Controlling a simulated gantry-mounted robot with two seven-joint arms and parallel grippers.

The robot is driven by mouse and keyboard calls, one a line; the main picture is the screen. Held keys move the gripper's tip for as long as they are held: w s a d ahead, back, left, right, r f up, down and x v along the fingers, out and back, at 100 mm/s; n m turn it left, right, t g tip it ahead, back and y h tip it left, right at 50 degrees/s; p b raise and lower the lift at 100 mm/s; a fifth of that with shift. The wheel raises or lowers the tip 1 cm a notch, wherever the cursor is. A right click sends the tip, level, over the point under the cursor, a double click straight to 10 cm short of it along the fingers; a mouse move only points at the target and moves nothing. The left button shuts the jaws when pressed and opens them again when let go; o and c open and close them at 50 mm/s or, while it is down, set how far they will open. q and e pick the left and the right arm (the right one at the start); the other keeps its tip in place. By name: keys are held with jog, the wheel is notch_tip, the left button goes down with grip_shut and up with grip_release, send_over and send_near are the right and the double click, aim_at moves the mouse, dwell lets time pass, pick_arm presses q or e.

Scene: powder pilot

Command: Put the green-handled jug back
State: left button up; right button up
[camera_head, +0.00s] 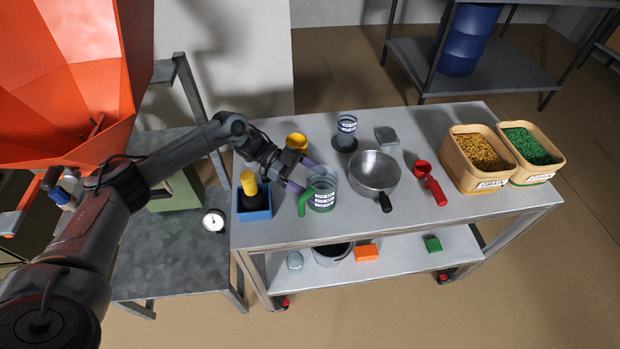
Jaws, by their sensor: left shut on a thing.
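My right gripper is not in view.
A blue box (255,213) with a yellow-topped tool is left. A red scoop (435,186) and two bins (467,177) (540,179) are right.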

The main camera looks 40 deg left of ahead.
pick_arm(q)
jog(key=o, duration=1.4)
jog(key=shift+f, duration=0.15)
jog(key=shift+s+a, duration=0.1)
jog(key=shift+a, duration=0.35)
jog(key=b+v, duration=0.2)
jog(key=v, duration=0.5)
jog(key=shift+a, duration=0.3)
jog(key=shift+b+v, duration=0.3)
jog(key=shift+v, duration=0.9)
